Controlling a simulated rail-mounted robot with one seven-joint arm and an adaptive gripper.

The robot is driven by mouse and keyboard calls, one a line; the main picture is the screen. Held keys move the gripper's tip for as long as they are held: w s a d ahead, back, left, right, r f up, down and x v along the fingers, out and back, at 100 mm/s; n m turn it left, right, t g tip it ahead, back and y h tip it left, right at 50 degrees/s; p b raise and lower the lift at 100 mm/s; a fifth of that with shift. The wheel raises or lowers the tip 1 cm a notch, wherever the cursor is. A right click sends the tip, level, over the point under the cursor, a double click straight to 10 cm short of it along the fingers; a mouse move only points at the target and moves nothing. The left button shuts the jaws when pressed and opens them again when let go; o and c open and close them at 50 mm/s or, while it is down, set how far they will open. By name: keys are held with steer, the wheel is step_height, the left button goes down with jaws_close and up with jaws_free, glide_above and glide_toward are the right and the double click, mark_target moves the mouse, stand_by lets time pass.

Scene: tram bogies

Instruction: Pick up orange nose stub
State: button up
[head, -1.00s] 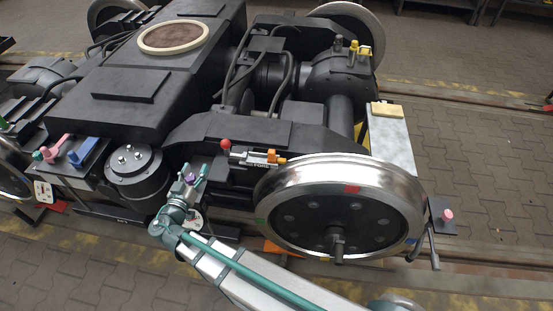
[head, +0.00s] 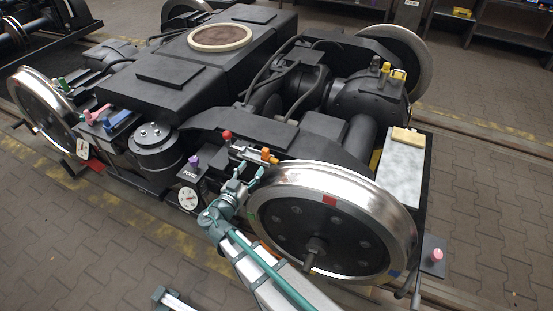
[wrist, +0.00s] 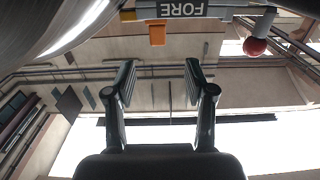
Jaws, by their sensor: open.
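The orange nose stub (head: 266,154) sits at the right end of a small grey fixture on the bogie frame, just behind the top of the near wheel. In the wrist view the orange stub (wrist: 157,33) shows at the top centre, beside a block lettered FORE. My gripper (head: 250,177) is just below and in front of that fixture, close to the wheel's left rim. In the wrist view my gripper (wrist: 160,70) has its two fingers spread apart with nothing between them. The stub lies beyond the fingertips, roughly in line with the gap.
A red ball knob (head: 227,135) stands at the fixture's left end; it also shows in the wrist view (wrist: 255,46). The large steel wheel (head: 330,215) is close on the right. A purple knob (head: 193,160) and a round dial (head: 188,199) are on the left.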

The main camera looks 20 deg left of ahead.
mark_target(264, 154)
steer(key=w, duration=0.4)
steer(key=shift+w+d, duration=0.15)
steer(key=shift+w, duration=0.15)
steer(key=shift+w+d+f+p, duration=0.15)
steer(key=shift+w+d, duration=0.15)
steer(key=shift+w, duration=0.65)
steer(key=shift+w+d+f+p, duration=0.1)
steer(key=shift+w+d+p, duration=0.15)
steer(key=shift+w, duration=0.65)
steer(key=shift+w+d+f+p, duration=0.1)
steer(key=shift+w+d, duration=0.2)
steer(key=shift+w, duration=0.65)
jaws_close()
